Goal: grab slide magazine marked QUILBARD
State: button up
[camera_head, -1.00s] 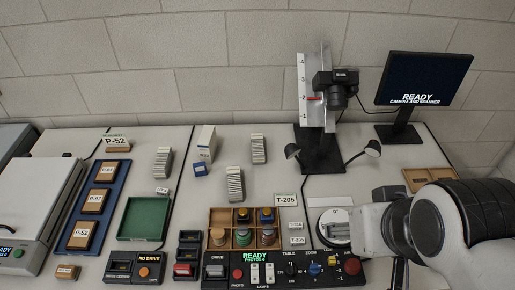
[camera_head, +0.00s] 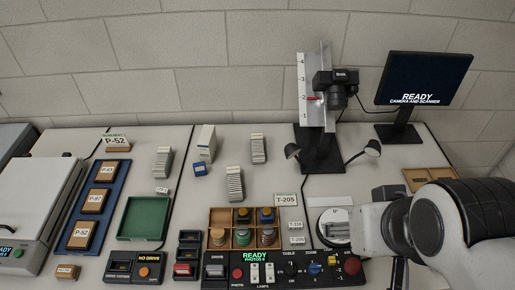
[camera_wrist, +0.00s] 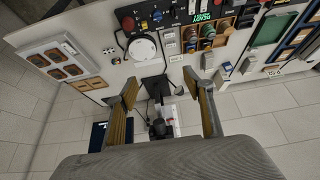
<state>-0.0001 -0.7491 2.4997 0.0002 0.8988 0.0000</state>
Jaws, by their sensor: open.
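Three grey ribbed blocks that look like slide magazines stand on the table in the head view: one at left (camera_head: 162,162), one in the middle (camera_head: 234,184) and one further back at right (camera_head: 258,149). Each has a pale label on top, too small to read, so I cannot tell which is marked QUILBARD. In the wrist view my gripper (camera_wrist: 160,90) has its two fingers spread wide with nothing between them. It is high above the table, on the right side, apart from the magazines.
A camera stand (camera_head: 318,150) with two lamps rises behind, beside a monitor (camera_head: 423,80). A control console (camera_head: 290,270), a wooden compartment box (camera_head: 218,216), a green tray (camera_head: 145,218) and a blue tray (camera_head: 112,180) fill the front.

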jog(key=w+a+t+y, duration=0.1)
jog(key=w+a, duration=0.1)
jog(key=w, duration=0.7)
jog(key=w+a+t, duration=0.1)
jog(key=w+a, duration=0.1)
jog(key=w, duration=0.7)
jog(key=t, duration=0.4)
send_over(258, 146)
jog(key=s+d, duration=0.3)
jog(key=s, duration=0.6)
notch_tip(258, 146, down, 16)
jog(key=shift+t, duration=0.8)
jog(key=w+a+f, duration=0.1)
jog(key=f, duration=0.2)
jog(key=w+f, duration=0.1)
jog(key=f, duration=0.3)
jog(key=w+a+f, duration=0.1)
jog(key=f, duration=0.3)
jog(key=shift+w+a+f, duration=0.1)
jog(key=shift+a+f, duration=0.05)
jog(key=shift+a, duration=0.15)
jog(key=shift+a+f+h, duration=0.1)
jog(key=shift+f+h, duration=0.2)
jog(key=shift+f, duration=0.45)
jog(key=shift+w+n, duration=0.1)
jog(key=shift+n, duration=0.2)
jog(key=shift+x, duration=1.2)
jog(key=shift+w, duration=0.1)
jog(key=shift+x, duration=2.5)
